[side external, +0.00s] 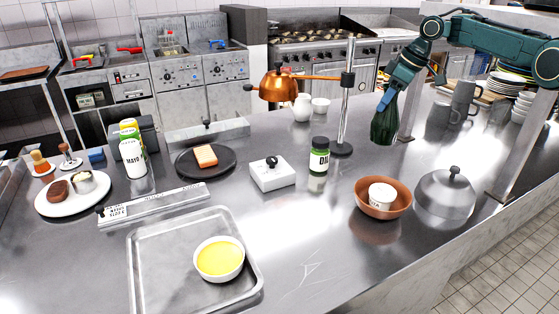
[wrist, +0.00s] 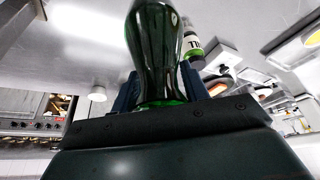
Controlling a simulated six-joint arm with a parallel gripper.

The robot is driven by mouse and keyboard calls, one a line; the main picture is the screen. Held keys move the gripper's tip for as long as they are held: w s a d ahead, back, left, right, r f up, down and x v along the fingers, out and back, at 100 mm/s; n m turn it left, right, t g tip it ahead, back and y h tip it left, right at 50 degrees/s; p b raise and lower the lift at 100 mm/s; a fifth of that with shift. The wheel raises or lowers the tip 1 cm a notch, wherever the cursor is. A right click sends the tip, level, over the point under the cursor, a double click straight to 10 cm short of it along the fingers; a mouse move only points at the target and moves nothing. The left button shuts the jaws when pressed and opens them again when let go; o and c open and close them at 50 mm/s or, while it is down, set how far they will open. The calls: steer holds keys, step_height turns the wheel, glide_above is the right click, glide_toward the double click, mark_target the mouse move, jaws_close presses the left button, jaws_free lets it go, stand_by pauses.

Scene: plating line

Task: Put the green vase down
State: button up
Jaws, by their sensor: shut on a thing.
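The green vase (side external: 384,126) is dark, glossy glass. It hangs below my gripper (side external: 390,99), above the steel counter (side external: 310,260) towards the back right. In the wrist view the vase (wrist: 158,50) stands between the fingers of my gripper (wrist: 165,88), which are shut on it. The lower end of the vase appears clear of the counter in the side view, but the exact gap is hard to tell.
Grey mugs (side external: 440,116) stand behind right.

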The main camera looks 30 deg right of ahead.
steer(key=s+a+n+g+y, duration=0.15)
steer(key=a+n, duration=0.25)
steer(key=a, duration=0.6)
steer(key=s+a+n+g, duration=0.1)
steer(key=s+a+n, duration=0.2)
steer(key=a, duration=0.7)
steer(key=s+a+f+n+g, duration=0.25)
steer(key=s+a+n, duration=0.55)
steer(key=s+a, duration=0.85)
step_height(320, 180, down, 7)
steer(key=w+a, duration=0.1)
steer(key=w, duration=0.1)
steer(key=shift+a+f, duration=0.1)
steer(key=shift+f, duration=0.05)
steer(key=o, duration=1.5)
steer(key=shift+c, duration=0.2)
steer(key=v, duration=1.2)
steer(key=shift+w, duration=0.2)
